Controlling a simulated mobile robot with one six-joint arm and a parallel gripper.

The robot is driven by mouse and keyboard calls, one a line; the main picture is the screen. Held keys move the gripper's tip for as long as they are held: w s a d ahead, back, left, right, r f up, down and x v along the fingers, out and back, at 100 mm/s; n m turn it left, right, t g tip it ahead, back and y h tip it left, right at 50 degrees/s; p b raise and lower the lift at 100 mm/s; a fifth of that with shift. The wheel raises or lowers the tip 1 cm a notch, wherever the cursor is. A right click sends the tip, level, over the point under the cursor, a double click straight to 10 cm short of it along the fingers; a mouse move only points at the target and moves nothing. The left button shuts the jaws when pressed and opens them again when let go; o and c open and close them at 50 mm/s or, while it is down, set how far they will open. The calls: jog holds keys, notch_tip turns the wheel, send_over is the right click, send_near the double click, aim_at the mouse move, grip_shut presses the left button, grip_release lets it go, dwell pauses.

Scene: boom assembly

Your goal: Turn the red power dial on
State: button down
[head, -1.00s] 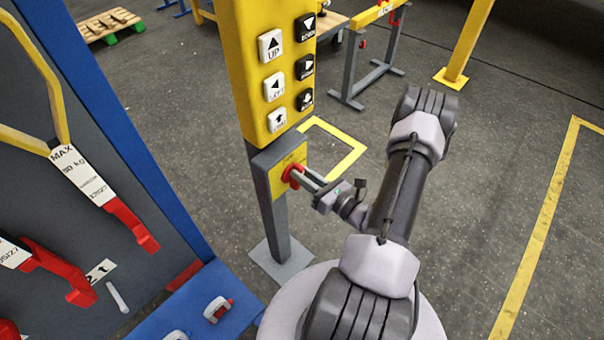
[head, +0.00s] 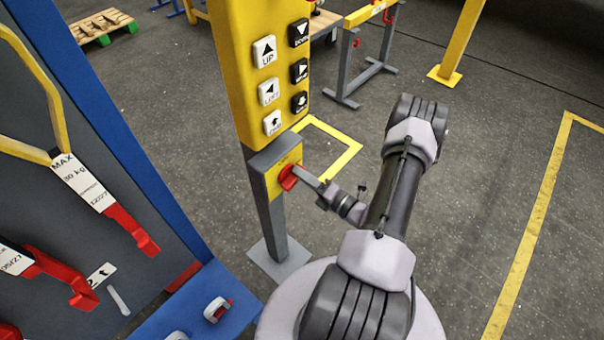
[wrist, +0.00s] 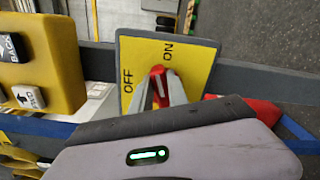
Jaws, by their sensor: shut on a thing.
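The red power dial (head: 288,178) sits on a yellow plate (head: 272,184) on the grey post's box, below the button panel. In the wrist view, the red dial (wrist: 158,71) shows between my fingers, its upper end just below the word ON. The plate (wrist: 190,67) has OFF at the left and ON at the upper right. My gripper (head: 299,175) is shut on the dial from the right, and its fingers hide part of the dial. The fingers also show in the wrist view (wrist: 157,92).
The yellow button panel (head: 232,60) stands directly above the dial box. A blue-framed rack (head: 150,150) with red hooks is at the left. The floor to the right of my arm is clear, with a yellow line (head: 530,225).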

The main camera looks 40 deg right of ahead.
jog(key=shift+f+m, duration=0.25)
jog(key=shift+m, duration=0.75)
jog(key=shift+f+m, duration=0.2)
jog(key=shift+m, duration=0.8)
jog(key=c, duration=1.3)
grip_release()
jog(key=s+p, duration=0.1)
jog(key=s, duration=0.4)
jog(key=s+d+p, duration=0.1)
jog(key=s, duration=1.1)
jog(key=shift+s+d+p, duration=0.2)
jog(key=shift+d+p, duration=0.05)
jog(key=shift+p, duration=0.15)
